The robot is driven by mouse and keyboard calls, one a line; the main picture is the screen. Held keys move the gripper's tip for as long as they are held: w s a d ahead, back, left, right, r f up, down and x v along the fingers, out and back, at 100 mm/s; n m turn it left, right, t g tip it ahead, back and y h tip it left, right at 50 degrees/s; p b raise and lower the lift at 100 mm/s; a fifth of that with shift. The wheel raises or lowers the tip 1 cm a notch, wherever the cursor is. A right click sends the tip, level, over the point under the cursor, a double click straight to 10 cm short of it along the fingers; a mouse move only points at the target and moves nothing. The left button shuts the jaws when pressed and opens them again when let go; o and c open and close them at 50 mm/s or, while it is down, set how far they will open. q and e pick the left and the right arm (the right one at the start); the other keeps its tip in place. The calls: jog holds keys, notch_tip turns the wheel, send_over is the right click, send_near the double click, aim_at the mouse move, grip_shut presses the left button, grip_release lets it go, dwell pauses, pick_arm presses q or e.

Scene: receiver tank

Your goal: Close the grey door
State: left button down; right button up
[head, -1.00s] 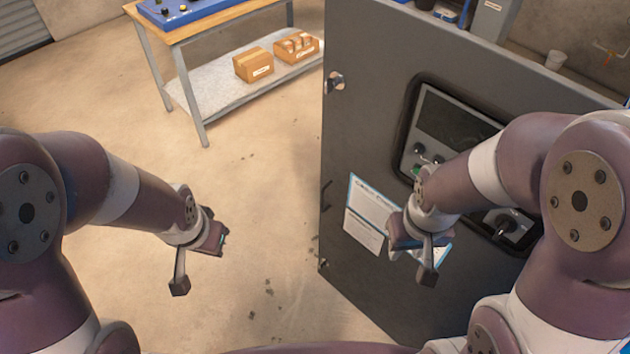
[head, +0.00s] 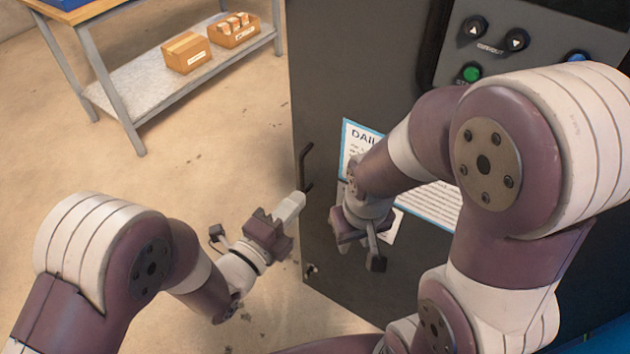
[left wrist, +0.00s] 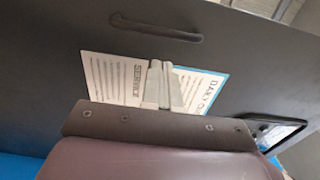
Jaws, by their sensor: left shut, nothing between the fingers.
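The grey door (head: 345,90) is a large dark panel filling the middle and right of the head view. Its left edge stands over open floor. Its black handle (head: 306,168) is near that edge and also shows at the top of the left wrist view (left wrist: 155,28). My left gripper (head: 292,206) is shut and empty, its pale fingers close to the door just below the handle. In the left wrist view the fingers (left wrist: 161,85) overlap the paper sheets; contact cannot be told. My right gripper (head: 355,240) is in front of the door's lower part, its jaws unclear.
A control panel (head: 510,50) with knobs and a green button is on the door, above a blue-edged sheet (head: 430,205). A workbench (head: 130,90) with two cardboard boxes stands at the back left.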

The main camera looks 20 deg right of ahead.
aim_at(324, 169)
pick_arm(q)
jog(key=x, duration=0.7)
jog(key=shift+w+d+b, duration=0.2)
jog(key=shift+b, duration=0.15)
